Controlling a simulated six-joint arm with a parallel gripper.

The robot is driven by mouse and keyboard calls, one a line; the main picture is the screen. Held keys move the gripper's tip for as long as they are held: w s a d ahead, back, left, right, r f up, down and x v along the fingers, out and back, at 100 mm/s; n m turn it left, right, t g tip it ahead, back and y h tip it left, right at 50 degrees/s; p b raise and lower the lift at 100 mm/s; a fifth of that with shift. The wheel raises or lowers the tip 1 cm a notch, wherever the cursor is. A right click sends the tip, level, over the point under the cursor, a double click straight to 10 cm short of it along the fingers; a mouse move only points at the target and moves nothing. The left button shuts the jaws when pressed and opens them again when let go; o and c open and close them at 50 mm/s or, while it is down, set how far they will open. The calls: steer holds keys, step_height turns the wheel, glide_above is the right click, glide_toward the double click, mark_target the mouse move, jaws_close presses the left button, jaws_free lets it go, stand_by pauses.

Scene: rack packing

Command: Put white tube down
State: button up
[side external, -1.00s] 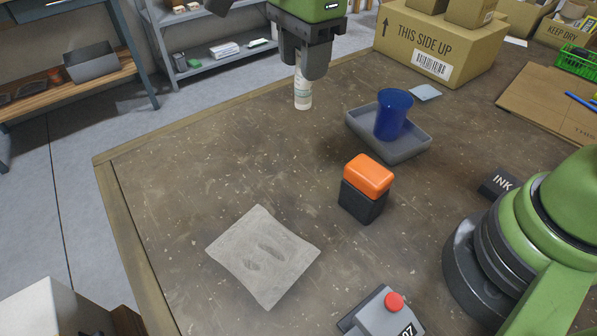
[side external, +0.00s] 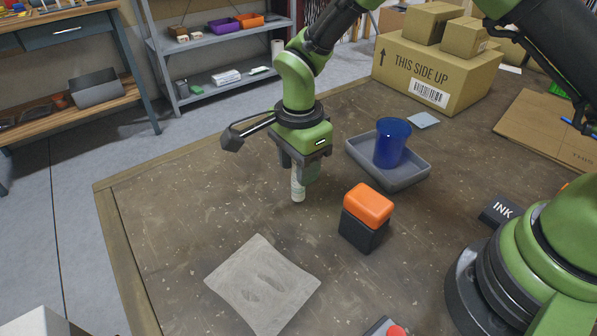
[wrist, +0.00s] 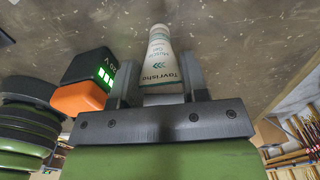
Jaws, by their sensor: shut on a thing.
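The white tube (side external: 298,188) is upright between the fingers of my gripper (side external: 301,172), near the middle of the table in the side view. In the wrist view the tube (wrist: 160,55) shows green and dark print, and the fingers of my gripper (wrist: 164,82) are shut on its sides. Its lower end is at or just above the tabletop; I cannot tell whether it touches.
An orange-topped black box (side external: 366,215) stands close to the right of the tube. Behind it, a grey tray (side external: 417,172) holds a blue cup (side external: 392,143). A grey cloth (side external: 263,285) lies in front. The table to the left (side external: 190,200) is clear.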

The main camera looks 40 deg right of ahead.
steer(key=shift+f, duration=1)
steer(key=shift+f, duration=0.1)
steer(key=o, duration=1.1)
step_height(320, 180, up, 12)
steer(key=shift+r, duration=0.25)
steer(key=s+d+r+n+t+y, duration=0.1)
steer(key=s+d+r+n+t, duration=0.1)
steer(key=s+d+r+n, duration=0.35)
steer(key=s+d+r+n+t+y, duration=0.1)
steer(key=s+d+r+n+t, duration=0.25)
steer(key=s+r, duration=0.4)
steer(key=s+n+t, duration=0.1)
steer(key=s+n, duration=0.4)
steer(key=s, duration=0.1)
steer(key=shift+s+d+t, duration=0.35)
steer(key=shift+d, duration=0.05)
